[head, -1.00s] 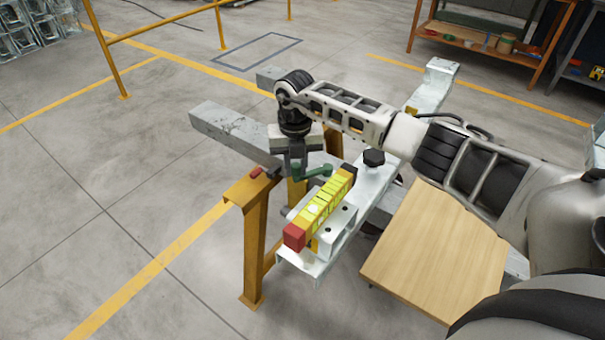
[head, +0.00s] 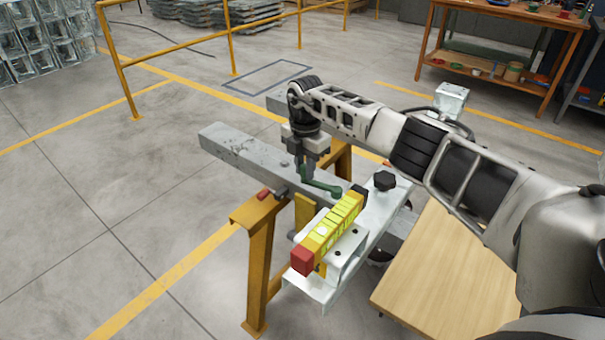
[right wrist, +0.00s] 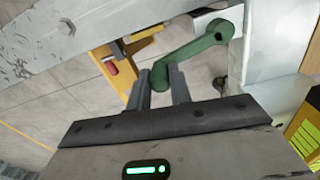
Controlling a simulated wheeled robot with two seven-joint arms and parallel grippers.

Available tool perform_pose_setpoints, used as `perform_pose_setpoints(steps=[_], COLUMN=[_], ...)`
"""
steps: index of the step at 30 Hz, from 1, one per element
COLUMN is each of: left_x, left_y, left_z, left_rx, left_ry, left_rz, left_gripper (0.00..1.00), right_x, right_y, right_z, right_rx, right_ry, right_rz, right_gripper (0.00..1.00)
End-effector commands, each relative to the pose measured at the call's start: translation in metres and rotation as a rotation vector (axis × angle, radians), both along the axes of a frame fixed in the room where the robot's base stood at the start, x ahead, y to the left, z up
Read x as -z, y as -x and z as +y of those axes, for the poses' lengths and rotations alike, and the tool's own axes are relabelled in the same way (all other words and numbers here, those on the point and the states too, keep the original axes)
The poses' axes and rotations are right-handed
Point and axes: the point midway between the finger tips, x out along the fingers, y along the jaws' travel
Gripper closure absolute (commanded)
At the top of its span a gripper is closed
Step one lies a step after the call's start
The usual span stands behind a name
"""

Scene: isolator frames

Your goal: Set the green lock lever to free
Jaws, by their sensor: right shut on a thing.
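The green lock lever (head: 322,186) is a short crank arm beside the yellow and red block on the grey metal fixture. Its pivot end is at the right, and its free end points back and left in the head view. My right gripper (head: 303,172) reaches down from above and is shut on the lever's free end. In the right wrist view, the lever (right wrist: 192,50) runs up and right from between the two fingers of the gripper (right wrist: 161,78). My left gripper is out of view.
The yellow block with a red end (head: 328,234) and a black knob (head: 384,181) sit close by on the fixture. A long grey beam (head: 240,153) lies on an orange stand (head: 258,260) just left of the gripper. A wooden board (head: 440,262) is at front right.

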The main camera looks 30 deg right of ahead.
Motion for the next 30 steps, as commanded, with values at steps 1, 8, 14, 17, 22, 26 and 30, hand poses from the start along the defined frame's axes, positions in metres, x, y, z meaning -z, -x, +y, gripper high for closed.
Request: perform_pose_setpoints(steps=[1, 8, 14, 17, 22, 26, 30], left_x=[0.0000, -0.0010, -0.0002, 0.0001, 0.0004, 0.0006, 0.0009], left_y=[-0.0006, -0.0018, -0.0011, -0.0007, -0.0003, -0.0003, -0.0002], left_z=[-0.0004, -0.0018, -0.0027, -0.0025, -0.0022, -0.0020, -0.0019], left_rx=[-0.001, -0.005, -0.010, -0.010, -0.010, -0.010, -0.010], left_ry=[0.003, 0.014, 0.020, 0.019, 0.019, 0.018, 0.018], left_rz=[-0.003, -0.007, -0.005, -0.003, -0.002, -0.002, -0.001], left_gripper=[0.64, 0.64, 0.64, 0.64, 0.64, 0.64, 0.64], right_x=[-0.0017, -0.0020, -0.0024, -0.0026, -0.0027, -0.0027, -0.0016], right_y=[-0.0034, -0.0060, -0.0067, -0.0068, -0.0067, -0.0066, -0.0060], right_z=[-0.0025, -0.0082, -0.0099, -0.0100, -0.0101, -0.0100, -0.0094], right_rx=[0.024, 0.093, 0.112, 0.113, 0.112, 0.111, 0.110], right_ry=[0.003, 0.004, 0.004, 0.004, 0.005, 0.005, 0.004], right_rz=[-0.008, -0.008, -0.007, -0.007, -0.007, -0.007, -0.003], right_gripper=[1.00, 1.00, 1.00, 1.00, 1.00, 0.60, 0.57])
